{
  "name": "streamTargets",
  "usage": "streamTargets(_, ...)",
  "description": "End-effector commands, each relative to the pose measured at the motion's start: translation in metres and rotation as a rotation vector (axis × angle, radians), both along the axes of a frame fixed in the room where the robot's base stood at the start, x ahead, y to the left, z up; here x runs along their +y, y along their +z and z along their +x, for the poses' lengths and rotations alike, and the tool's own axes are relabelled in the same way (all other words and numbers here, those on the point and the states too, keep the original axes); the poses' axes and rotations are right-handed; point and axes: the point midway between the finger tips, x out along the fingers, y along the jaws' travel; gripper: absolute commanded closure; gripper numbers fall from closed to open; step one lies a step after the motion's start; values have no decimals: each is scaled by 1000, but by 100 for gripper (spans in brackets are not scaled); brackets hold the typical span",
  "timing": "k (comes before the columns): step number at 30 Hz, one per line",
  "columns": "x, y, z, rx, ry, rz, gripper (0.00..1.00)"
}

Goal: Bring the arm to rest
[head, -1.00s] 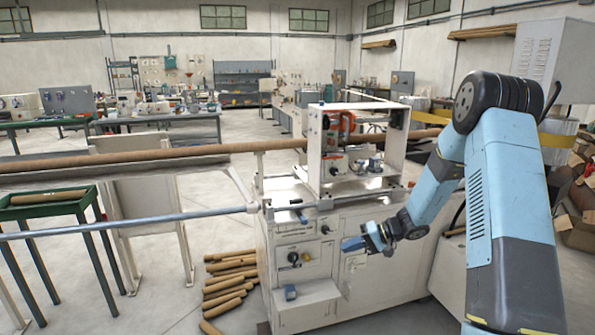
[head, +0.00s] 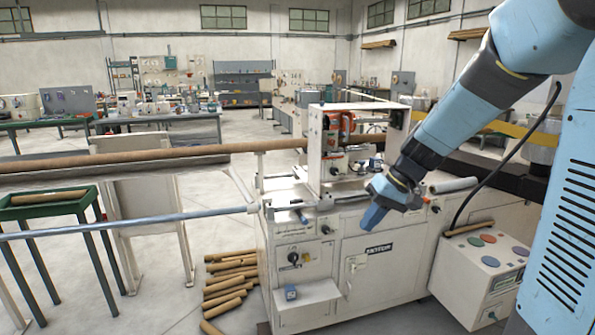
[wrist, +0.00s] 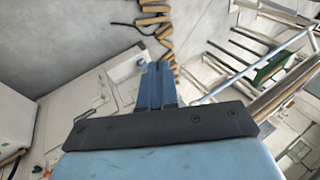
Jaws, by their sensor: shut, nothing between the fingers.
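My gripper (head: 373,215) is at the front right of the white winder machine (head: 385,270) in the head view. It points down and slightly left, in front of the machine's upper edge. In the wrist view my gripper (wrist: 157,72) shows its blue fingers together, with nothing between them. My blue and dark arm comes in from the upper right in the head view and hides part of the machine's right side.
A long brown tube (head: 150,158) runs left from the machine. Loose tubes (head: 230,285) lie on the floor at its left. A green stand (head: 45,205) is at far left. A white box with coloured round pads (head: 485,265) stands right of the machine.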

Motion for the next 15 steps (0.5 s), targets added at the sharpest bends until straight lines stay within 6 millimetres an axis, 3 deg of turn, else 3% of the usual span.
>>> streamTargets(6,-9,32,-45,-56,-38,-119,100)
streamTargets(15,-27,63,-103,-152,-116,-261,100)
